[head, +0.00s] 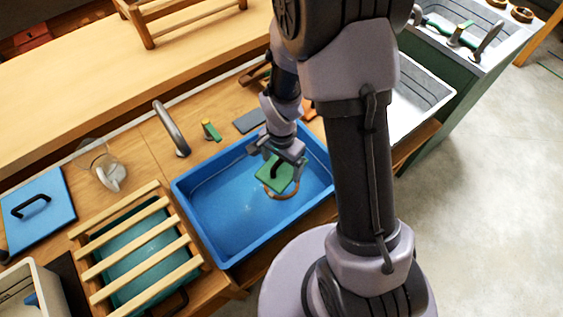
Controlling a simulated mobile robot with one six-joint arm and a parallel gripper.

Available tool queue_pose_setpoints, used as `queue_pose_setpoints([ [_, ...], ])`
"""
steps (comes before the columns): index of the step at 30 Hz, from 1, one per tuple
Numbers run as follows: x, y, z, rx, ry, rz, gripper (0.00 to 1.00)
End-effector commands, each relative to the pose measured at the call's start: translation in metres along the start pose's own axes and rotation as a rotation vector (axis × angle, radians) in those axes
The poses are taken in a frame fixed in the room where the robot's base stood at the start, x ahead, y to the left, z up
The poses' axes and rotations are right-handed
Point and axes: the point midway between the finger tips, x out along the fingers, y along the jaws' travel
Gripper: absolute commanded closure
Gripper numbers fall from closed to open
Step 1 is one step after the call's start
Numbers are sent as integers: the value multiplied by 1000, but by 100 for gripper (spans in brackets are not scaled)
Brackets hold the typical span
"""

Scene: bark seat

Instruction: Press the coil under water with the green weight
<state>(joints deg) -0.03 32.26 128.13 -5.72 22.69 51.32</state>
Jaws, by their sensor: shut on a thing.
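The blue basin (190,185) holds clear water and sits on the wooden bench. My gripper (277,168) is over the right part of the basin, shut on the green weight (267,183) by its dark handle. The weight is a flat green block. A brown ring-shaped coil (284,196) shows below and around the front edge of the weight, in the basin. The weight covers most of the coil. I cannot tell whether the weight touches the coil or how deep the coil lies.
A curved grey tap (171,128) stands behind the basin, with a small green-and-yellow item (211,130) beside it. A slatted wooden rack (142,250) over a teal tub is at left. A glass jar (98,160) and a blue lid (38,211) lie farther left.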

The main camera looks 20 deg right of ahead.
Motion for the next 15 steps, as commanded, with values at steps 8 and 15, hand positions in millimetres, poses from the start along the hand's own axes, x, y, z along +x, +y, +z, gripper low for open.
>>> queue_pose_setpoints([
  [8, 14, 0, 0, 0, 0, -1, 86],
  [15, 24, 0, 0, 0, 0, -1, 86],
])
